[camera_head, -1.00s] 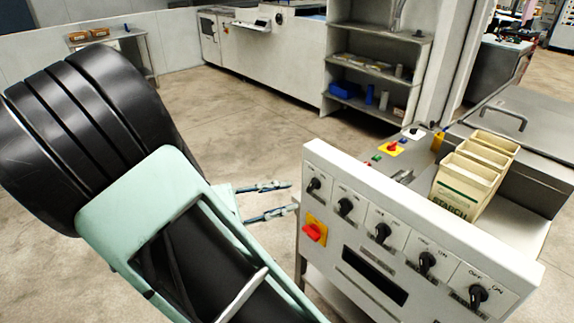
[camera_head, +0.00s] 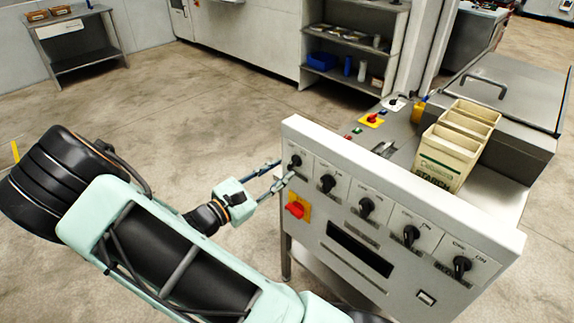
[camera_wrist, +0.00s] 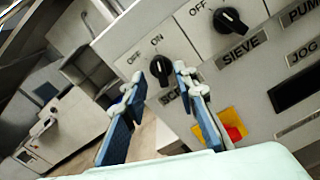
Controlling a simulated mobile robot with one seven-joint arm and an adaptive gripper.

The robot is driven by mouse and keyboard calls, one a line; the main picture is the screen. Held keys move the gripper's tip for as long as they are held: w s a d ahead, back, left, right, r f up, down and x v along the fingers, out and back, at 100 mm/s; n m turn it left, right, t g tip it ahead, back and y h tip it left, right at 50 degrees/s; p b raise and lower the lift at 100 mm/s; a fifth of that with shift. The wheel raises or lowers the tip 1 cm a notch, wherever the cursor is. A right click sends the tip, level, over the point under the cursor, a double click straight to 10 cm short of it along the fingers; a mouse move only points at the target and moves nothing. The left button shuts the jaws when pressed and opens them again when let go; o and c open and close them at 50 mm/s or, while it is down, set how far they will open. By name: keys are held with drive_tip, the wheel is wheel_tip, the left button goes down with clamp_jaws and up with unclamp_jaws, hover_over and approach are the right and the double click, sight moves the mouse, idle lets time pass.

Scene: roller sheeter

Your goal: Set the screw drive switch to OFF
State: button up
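The screw drive switch (camera_head: 295,161) is the leftmost black knob on the white sloped control panel (camera_head: 400,180). In the wrist view the knob (camera_wrist: 160,68) sits below the OFF and ON marks, with a label starting "SC" partly hidden under it. I cannot tell clearly which mark it points to. My gripper (camera_head: 281,170) is at the panel's left end, close to this knob. In the wrist view its two blue-padded fingers (camera_wrist: 160,80) are apart, with the knob showing between their tips. The gripper holds nothing, and contact with the knob cannot be judged.
The SIEVE knob (camera_wrist: 231,20) is just right, with several more knobs along the panel. A red switch on a yellow plate (camera_head: 297,208) is just below the screw knob. Starch bins (camera_head: 445,155) stand behind the panel. The floor to the left is clear.

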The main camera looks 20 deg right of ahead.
sight(291, 164)
drive_tip(key=shift+x, duration=1.6)
clamp_jaws()
